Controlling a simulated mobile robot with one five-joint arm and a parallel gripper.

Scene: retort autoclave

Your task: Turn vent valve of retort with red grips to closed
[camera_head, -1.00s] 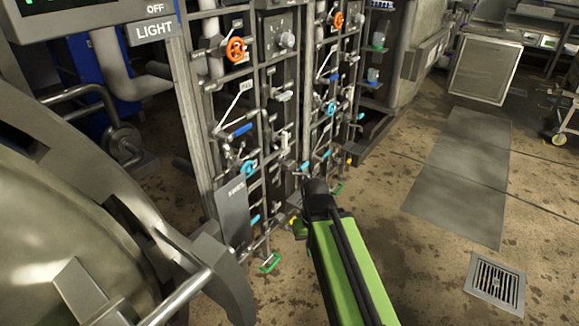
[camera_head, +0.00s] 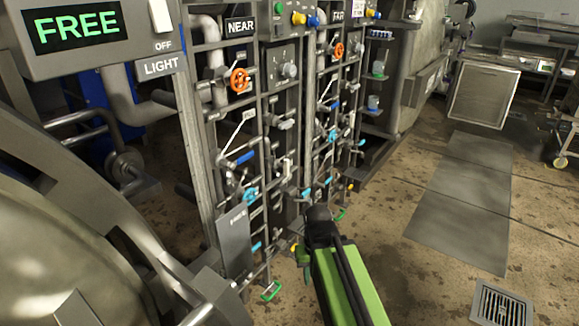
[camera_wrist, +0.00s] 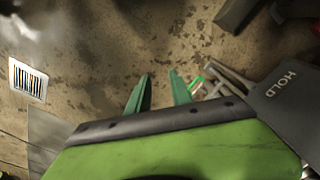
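No retort with red grips is identifiable. Two upright valve panels stand ahead, under signs NEAR (camera_head: 240,25) and FAR (camera_head: 337,15). The near panel carries an orange handwheel (camera_head: 240,80), a blue-gripped lever (camera_head: 241,159), a light-blue wheel (camera_head: 250,195) and a low green-gripped handle (camera_head: 270,291). The far panel has a similar orange wheel (camera_head: 338,50). I cannot tell which is the vent valve. My gripper (camera_head: 300,262) is low in front of the panels. In the wrist view its green fingers (camera_wrist: 159,75) are apart, with only floor visible between them.
A large metal vessel (camera_head: 45,255) fills the left foreground. A grey HOLD plate (camera_wrist: 285,92) is close on the right in the wrist view. A control box (camera_head: 95,40) reads FREE. Open floor (camera_head: 400,245) lies right, with a drain grate (camera_head: 502,304).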

